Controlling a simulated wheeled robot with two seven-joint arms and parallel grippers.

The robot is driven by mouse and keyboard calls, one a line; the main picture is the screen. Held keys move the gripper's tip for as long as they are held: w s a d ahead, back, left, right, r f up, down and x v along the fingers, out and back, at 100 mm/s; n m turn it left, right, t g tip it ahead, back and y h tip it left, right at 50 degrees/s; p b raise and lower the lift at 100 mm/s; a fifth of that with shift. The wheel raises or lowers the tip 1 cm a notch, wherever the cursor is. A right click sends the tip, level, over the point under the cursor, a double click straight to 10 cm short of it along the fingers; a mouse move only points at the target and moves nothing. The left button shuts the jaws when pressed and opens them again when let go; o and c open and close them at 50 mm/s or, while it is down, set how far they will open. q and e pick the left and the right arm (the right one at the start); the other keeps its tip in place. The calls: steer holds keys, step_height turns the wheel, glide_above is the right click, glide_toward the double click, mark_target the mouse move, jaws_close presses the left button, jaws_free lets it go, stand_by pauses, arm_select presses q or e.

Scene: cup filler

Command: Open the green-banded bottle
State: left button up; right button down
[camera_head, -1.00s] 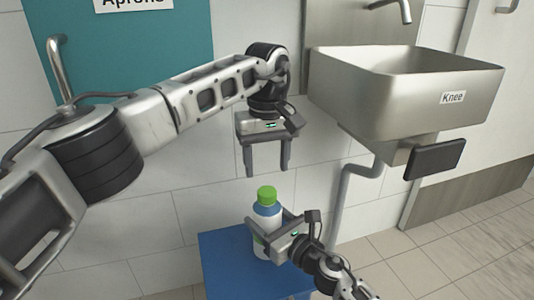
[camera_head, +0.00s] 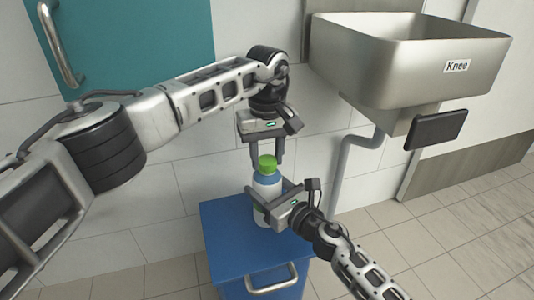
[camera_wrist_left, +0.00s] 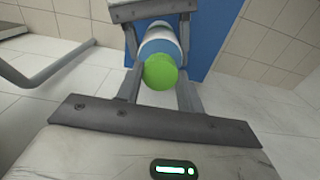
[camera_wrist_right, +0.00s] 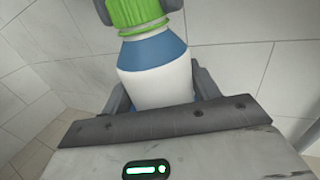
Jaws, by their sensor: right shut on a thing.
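The bottle (camera_head: 266,187) stands upright on the blue cabinet, with a white body, a blue shoulder and a green cap (camera_head: 268,165). My right gripper (camera_head: 266,203) is shut on the bottle's body from the right side, as the right wrist view shows around the white body (camera_wrist_right: 158,82). My left gripper (camera_head: 267,162) points down from above. Its fingers are on either side of the cap, close to it and still open. The left wrist view shows the cap (camera_wrist_left: 160,72) between these fingers. Any contact between them and the cap is hard to tell.
The blue cabinet (camera_head: 225,235) has a metal handle (camera_head: 272,279) on its front. A steel sink (camera_head: 400,70) marked "Knee" hangs on the wall at the right, with a grey pipe (camera_head: 345,165) below it. The tiled wall is close behind the bottle.

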arm_select(q)
steer(key=n, duration=0.3)
steer(key=shift+n, duration=0.3)
steer(key=n, duration=1)
steer(key=shift+r, duration=0.1)
steer(key=n, duration=1.7)
steer(key=shift+n, duration=0.3)
steer(key=n, duration=0.5)
